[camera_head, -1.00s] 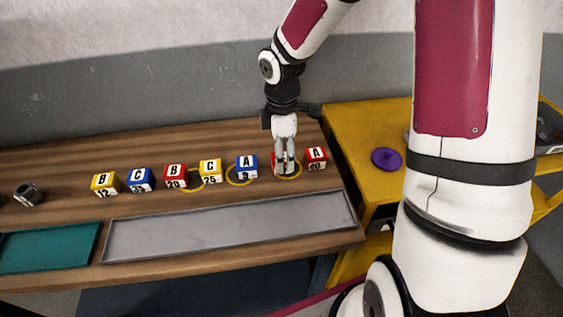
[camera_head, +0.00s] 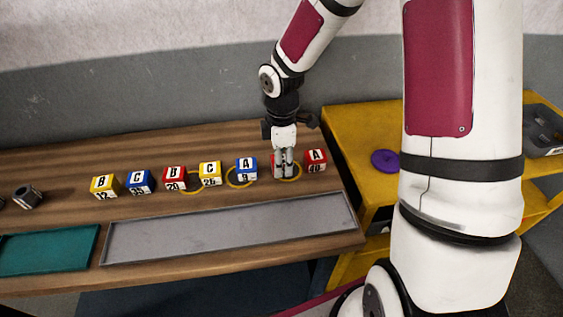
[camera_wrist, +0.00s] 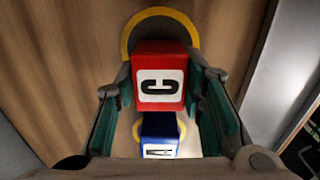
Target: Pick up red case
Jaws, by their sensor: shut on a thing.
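My gripper (camera_head: 284,174) reaches straight down to the wooden bench, with its fingers around a red case marked C (camera_wrist: 158,60). In the wrist view my gripper (camera_wrist: 161,85) has one finger on each side of this case and is shut on it. In the head view the fingers hide most of the case. A yellow ring shows around its spot, and I cannot tell whether the case still touches the bench. Two other red cases stand upright on the bench: one marked B 20 (camera_head: 175,178) and one marked A 40 (camera_head: 316,160), just right of my gripper.
A blue case A (camera_head: 246,169) stands left of my gripper. Yellow case C (camera_head: 210,173), blue case C (camera_head: 139,182) and yellow case B (camera_head: 104,187) follow. A grey tray (camera_head: 230,225) and a teal tray (camera_head: 47,250) lie in front. A yellow cart (camera_head: 350,125) stands right.

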